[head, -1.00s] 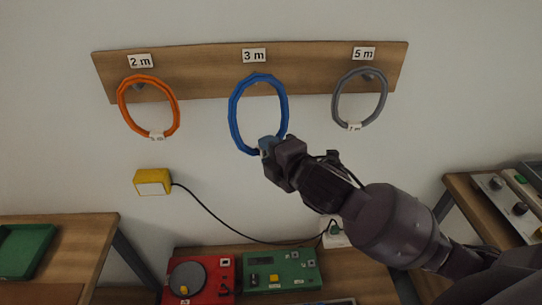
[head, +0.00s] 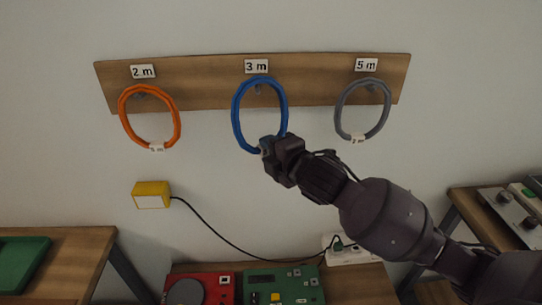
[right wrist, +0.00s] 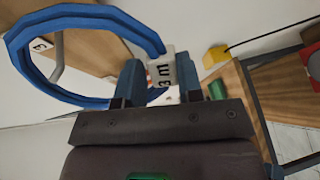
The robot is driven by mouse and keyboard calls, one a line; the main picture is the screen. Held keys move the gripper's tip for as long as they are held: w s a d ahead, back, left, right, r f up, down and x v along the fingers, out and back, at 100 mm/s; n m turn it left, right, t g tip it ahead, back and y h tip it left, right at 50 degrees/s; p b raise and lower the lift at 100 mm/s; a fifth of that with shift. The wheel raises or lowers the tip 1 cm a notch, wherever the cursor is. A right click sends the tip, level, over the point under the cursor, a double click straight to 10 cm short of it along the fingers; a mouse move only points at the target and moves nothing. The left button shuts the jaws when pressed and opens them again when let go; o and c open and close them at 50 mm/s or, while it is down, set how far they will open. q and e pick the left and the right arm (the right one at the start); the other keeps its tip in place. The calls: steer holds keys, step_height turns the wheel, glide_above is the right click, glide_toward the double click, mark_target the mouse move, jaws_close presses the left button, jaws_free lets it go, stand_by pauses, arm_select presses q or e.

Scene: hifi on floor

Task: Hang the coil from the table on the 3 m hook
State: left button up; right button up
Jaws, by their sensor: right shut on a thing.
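The blue coil (head: 234,116) is upright in front of the board, under the 3 m label (head: 256,66). My right gripper (head: 266,147) is shut on its lower edge, at the white tag, which reads 3 m in the right wrist view (right wrist: 163,70). The 3 m hook (head: 258,89) shows inside the ring, just below the coil's top. In the right wrist view the coil (right wrist: 75,18) loops up and left from my right gripper (right wrist: 160,82), with a grey hook (right wrist: 57,58) seen through it. I cannot tell whether the coil touches the hook. My left gripper is out of view.
An orange coil (head: 122,118) hangs under 2 m and a grey coil (head: 340,112) under 5 m on the wooden board (head: 205,85). A yellow box (head: 151,194) with a black cable is on the wall below. Tables with devices stand lower down.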

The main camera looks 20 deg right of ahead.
steer(key=shift+w+d+f+b, duration=0.15)
steer(key=shift+w+b, duration=0.15)
steer(key=shift+w, duration=0.2)
steer(key=shift+w+d+b, duration=0.15)
steer(key=shift+w+b, duration=0.1)
steer(key=shift+w, duration=0.25)
steer(key=shift+w+d+f, duration=0.15)
steer(key=shift+w+f, duration=0.4)
steer(key=shift+f, duration=0.1)
steer(key=shift+f, duration=0.1)
steer(key=o, duration=1.1)
steer(key=v, duration=0.9)
steer(key=shift+s+d+f+b, duration=0.1)
steer(key=shift+s+f+b, duration=0.35)
steer(key=shift+f, duration=0.65)
steer(key=shift+s+f+b, duration=0.15)
steer(key=shift+f+b, duration=0.5)
steer(key=shift+f, duration=0.5)
steer(key=shift+s+d+f+b, duration=0.1)
steer(key=shift+s+f+b, duration=0.15)
steer(key=shift+f+b, duration=0.6)
steer(key=shift+s+f+p, duration=0.15)
steer(key=shift+f+p, duration=0.05)
steer(key=shift+p, duration=0.2)
